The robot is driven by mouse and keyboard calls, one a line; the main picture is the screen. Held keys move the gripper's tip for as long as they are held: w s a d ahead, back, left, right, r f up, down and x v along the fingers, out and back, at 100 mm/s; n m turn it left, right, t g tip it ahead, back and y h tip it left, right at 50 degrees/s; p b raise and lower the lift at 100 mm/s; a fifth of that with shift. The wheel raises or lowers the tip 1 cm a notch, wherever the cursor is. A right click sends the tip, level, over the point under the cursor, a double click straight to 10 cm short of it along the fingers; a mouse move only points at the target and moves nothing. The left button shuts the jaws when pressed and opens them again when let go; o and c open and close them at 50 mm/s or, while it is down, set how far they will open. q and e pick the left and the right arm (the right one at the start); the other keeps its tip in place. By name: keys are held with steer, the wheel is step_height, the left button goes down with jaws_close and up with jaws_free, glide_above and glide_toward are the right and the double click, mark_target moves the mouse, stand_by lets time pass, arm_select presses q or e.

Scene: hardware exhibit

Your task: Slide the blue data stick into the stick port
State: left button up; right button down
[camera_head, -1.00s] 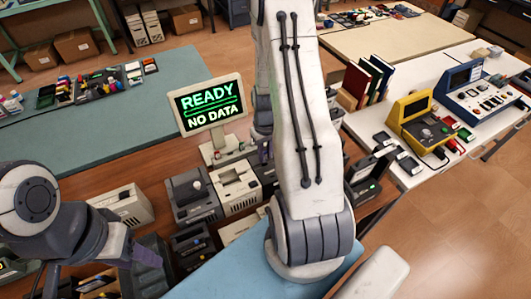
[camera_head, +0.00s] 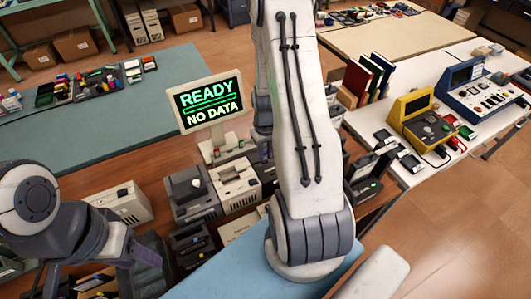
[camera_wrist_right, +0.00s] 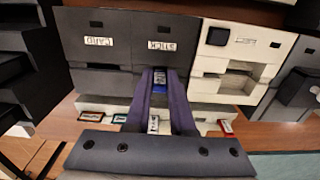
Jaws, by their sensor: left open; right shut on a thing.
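In the right wrist view my right gripper (camera_wrist_right: 160,78) is shut on the blue data stick (camera_wrist_right: 160,86), which shows between its two purple fingers. The stick is at the front of a dark grey unit with a STICK label (camera_wrist_right: 163,46). The fingers hide the port opening, so I cannot tell how far in the stick is. In the head view the right arm hides most of this gripper. My left gripper (camera_head: 146,256) is open at the lower left, away from the stick. The screen (camera_head: 208,101) reads READY, NO DATA.
A dark unit labelled CARD (camera_wrist_right: 98,50) stands left of the stick unit, a pale unit (camera_wrist_right: 235,60) right of it. Several small sticks, one red (camera_wrist_right: 227,127), lie in a pale rack below. A white side table (camera_head: 420,175) holds a yellow device (camera_head: 420,120).

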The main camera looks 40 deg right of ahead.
steer(key=shift+f+b, duration=0.45)
steer(key=shift+f, duration=0.3)
steer(key=c, duration=0.7)
jaws_free()
steer(key=shift+r, duration=0.1)
step_height(320, 180, up, 8)
steer(key=p, duration=0.6)
steer(key=shift+p, duration=0.35)
